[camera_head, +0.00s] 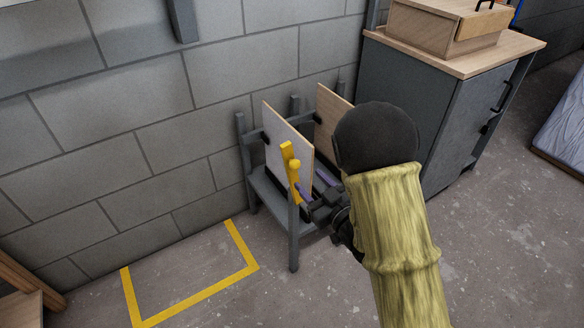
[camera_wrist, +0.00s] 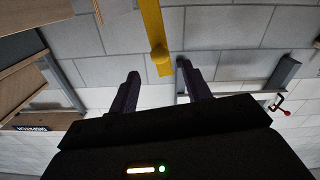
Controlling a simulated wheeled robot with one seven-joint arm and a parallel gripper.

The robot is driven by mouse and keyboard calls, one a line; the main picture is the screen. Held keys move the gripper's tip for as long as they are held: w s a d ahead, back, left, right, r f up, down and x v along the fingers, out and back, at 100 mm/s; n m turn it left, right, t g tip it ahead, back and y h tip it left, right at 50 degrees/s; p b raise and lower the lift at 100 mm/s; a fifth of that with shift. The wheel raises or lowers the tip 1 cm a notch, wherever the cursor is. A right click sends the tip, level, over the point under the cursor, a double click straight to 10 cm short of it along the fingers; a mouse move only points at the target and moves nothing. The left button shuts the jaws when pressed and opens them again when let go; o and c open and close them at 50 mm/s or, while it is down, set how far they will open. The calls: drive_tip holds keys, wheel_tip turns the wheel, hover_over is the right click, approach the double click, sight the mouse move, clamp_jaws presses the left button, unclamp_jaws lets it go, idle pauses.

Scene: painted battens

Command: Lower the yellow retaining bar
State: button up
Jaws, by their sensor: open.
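The yellow retaining bar (camera_head: 288,163) stands nearly upright, slightly tilted, at the front post of a grey rack (camera_head: 294,240). A round yellow knob (camera_head: 295,164) sticks out from it. In the wrist view the bar (camera_wrist: 151,25) comes down from the top edge, and its knob (camera_wrist: 159,54) lies between and beyond my fingertips. My gripper (camera_head: 306,191) is beside the lower part of the bar in the head view, partly hidden by my arm. In the wrist view my gripper (camera_wrist: 159,74) is open with nothing between its fingers. Contact with the bar cannot be told.
A pale panel (camera_head: 285,138) and a wooden panel (camera_head: 330,108) stand in the rack against the block wall. A grey cabinet (camera_head: 440,110) with a wooden box (camera_head: 430,27) is to the right. Yellow floor tape (camera_head: 200,299) marks clear floor at left.

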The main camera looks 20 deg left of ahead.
sight(298, 168)
drive_tip(key=b+x, duration=0.1)
drive_tip(key=x, duration=0.8)
drive_tip(key=shift+w+a, duration=0.15)
drive_tip(key=shift+a, duration=0.1)
drive_tip(key=shift+c, duration=0.2)
clamp_jaws()
